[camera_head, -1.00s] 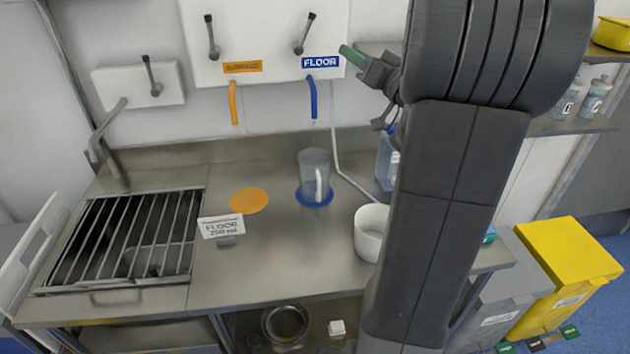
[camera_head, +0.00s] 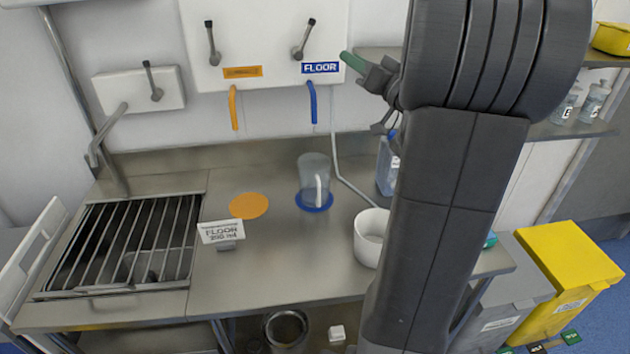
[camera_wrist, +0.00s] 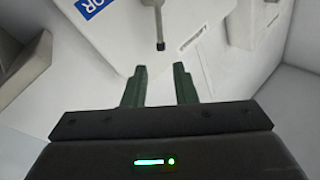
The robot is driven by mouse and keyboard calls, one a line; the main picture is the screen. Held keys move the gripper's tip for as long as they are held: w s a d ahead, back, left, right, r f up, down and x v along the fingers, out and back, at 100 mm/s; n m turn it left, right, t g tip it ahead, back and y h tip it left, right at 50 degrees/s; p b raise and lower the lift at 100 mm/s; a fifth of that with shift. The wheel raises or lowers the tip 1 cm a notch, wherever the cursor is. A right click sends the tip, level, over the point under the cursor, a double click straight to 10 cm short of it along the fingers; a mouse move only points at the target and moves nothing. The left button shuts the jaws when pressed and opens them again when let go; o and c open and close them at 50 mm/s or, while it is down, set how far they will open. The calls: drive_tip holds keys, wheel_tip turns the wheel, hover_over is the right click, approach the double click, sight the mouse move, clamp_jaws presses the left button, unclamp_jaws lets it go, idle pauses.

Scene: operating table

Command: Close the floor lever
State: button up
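The floor lever (camera_head: 304,40) is a grey handle with a black tip on the white wall panel, above the blue FLOOR label (camera_head: 320,68). It is tilted, its tip up and to the right. In the wrist view the lever (camera_wrist: 159,25) shows ahead of the fingers, its black tip nearest. My gripper (camera_head: 350,62) has green fingers and is right of and below the lever, apart from it. In the wrist view my gripper (camera_wrist: 160,85) is open, with an empty gap between the fingers.
A clear jug (camera_head: 314,175) stands on a blue disc under the blue spout (camera_head: 312,102). Another lever (camera_head: 212,42) sits left on the panel, above an orange label. A white pot (camera_head: 368,240) and a FLOOR sign (camera_head: 220,232) stand on the steel counter.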

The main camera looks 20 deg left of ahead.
clamp_jaws()
drive_tip(key=m+t+h+p, duration=0.55)
drive_tip(key=m+p, duration=0.25)
drive_tip(key=m, duration=1.5)
approach(305, 37)
drive_tip(key=shift+g, duration=0.35)
drive_tip(key=shift+w+a+r, duration=0.3)
drive_tip(key=shift+w+a, duration=0.15)
drive_tip(key=shift+w, duration=0.6)
drive_tip(key=shift+w+a+r, duration=0.35)
drive_tip(key=shift+w+a, duration=0.1)
drive_tip(key=shift+w, duration=0.65)
drive_tip(key=shift+w+a+r, duration=0.3)
drive_tip(key=shift+w+a, duration=0.15)
drive_tip(key=shift+w, duration=0.6)
